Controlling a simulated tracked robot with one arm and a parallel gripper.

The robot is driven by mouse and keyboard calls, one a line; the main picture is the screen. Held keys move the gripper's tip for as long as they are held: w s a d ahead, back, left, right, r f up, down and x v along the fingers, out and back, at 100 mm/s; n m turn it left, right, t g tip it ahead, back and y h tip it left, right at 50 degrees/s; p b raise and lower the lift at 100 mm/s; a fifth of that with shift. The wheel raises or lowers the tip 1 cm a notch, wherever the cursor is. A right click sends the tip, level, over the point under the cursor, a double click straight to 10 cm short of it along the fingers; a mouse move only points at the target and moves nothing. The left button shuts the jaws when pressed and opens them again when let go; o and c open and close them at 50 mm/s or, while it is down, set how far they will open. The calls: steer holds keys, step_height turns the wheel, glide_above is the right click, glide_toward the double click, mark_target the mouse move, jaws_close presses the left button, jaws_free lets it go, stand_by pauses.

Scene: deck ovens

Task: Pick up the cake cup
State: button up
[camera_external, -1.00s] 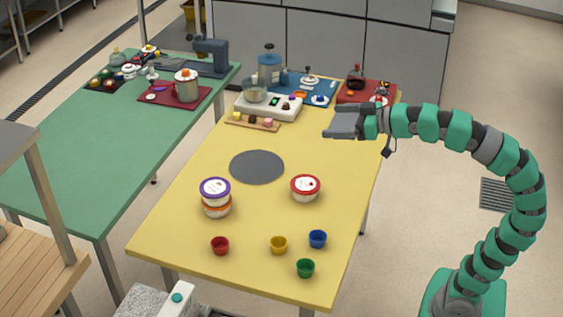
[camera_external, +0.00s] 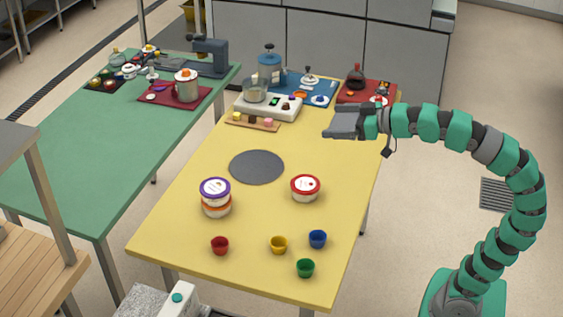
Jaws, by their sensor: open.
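My gripper (camera_external: 332,130) is open and empty. It points left above the far right part of the yellow table, apart from every cup. A white lidded cup with a red lid (camera_external: 305,187) stands upright at the middle right of the table. A cup with a purple lid (camera_external: 215,188) stands on another with an orange rim (camera_external: 217,209) at the left. Small open cups stand near the front edge: red (camera_external: 220,246), yellow (camera_external: 279,245), blue (camera_external: 318,239) and green (camera_external: 305,268). I cannot tell which one is the cake cup.
A flat dark grey disc (camera_external: 257,167) lies mid-table. Behind it are a small board with treats (camera_external: 252,123), a white scale (camera_external: 268,106), a blue mat and a red tray (camera_external: 365,92). A green table (camera_external: 90,150) stands to the left. The table around the red-lidded cup is clear.

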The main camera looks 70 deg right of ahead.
steer(key=c, duration=0.7)
steer(key=shift+o, duration=0.2)
steer(key=m+g+p, duration=1.5)
steer(key=p, duration=0.1)
glide_above(317, 236)
steer(key=a, duration=0.1)
step_height(317, 236, down, 26)
steer(key=f, duration=0.4)
steer(key=f+b, duration=0.1)
steer(key=f, duration=0.3)
steer(key=shift+s+a+f, duration=0.15)
steer(key=shift+s+a, duration=0.05)
steer(key=shift+s+a+f+b, duration=0.15)
steer(key=shift+f+b, duration=0.2)
steer(key=shift+f, duration=0.9)
steer(key=shift+w+a+f+b, duration=0.1)
steer(key=shift+f+b, duration=0.25)
steer(key=shift+f, duration=0.9)
